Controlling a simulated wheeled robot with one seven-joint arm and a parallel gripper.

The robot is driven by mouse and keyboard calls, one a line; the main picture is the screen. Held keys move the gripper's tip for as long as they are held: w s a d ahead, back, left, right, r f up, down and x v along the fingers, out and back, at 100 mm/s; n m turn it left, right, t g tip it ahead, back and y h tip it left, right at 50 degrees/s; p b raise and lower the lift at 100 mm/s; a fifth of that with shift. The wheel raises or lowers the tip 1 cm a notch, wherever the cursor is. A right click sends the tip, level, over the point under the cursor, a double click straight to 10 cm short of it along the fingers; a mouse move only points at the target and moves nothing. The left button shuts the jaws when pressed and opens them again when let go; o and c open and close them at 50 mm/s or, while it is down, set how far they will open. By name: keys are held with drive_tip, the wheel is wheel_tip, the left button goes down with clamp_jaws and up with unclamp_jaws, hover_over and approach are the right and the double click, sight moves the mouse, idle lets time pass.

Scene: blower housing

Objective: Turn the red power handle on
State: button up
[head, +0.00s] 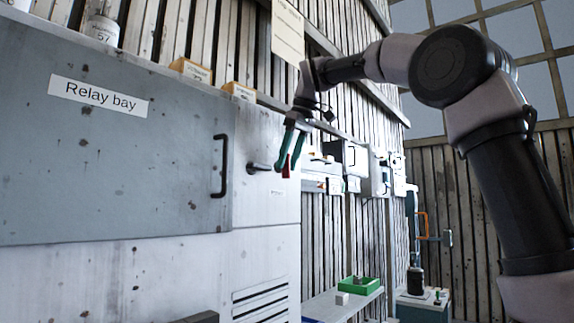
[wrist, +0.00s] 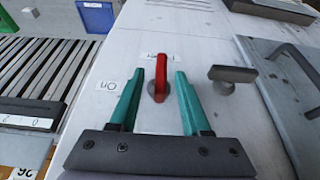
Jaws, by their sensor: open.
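The red power handle (wrist: 161,75) sits on a pale cabinet face in the wrist view, pointing up in the picture from a round grey hub. My gripper (wrist: 160,73) is open, with one green finger on each side of the handle. A gap shows between each finger and the handle. A label reading "On" (wrist: 107,86) lies left of the left finger; another label above the handle is partly hidden. In the head view my gripper (head: 293,150) is in front of the cabinet's right edge, with the red handle (head: 286,168) small and partly covered between its fingers.
A dark lever (wrist: 233,74) stands close to the right finger; it also shows in the head view (head: 259,168). The grey "Relay bay" door (head: 120,150) with a black pull handle (head: 222,166) is to the left. A shelf with a green tray (head: 360,287) stands low right.

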drive_tip(key=shift+w+a+f, duration=0.1)
drive_tip(key=shift+a+f, duration=0.1)
drive_tip(key=shift+f, duration=0.45)
clamp_jaws()
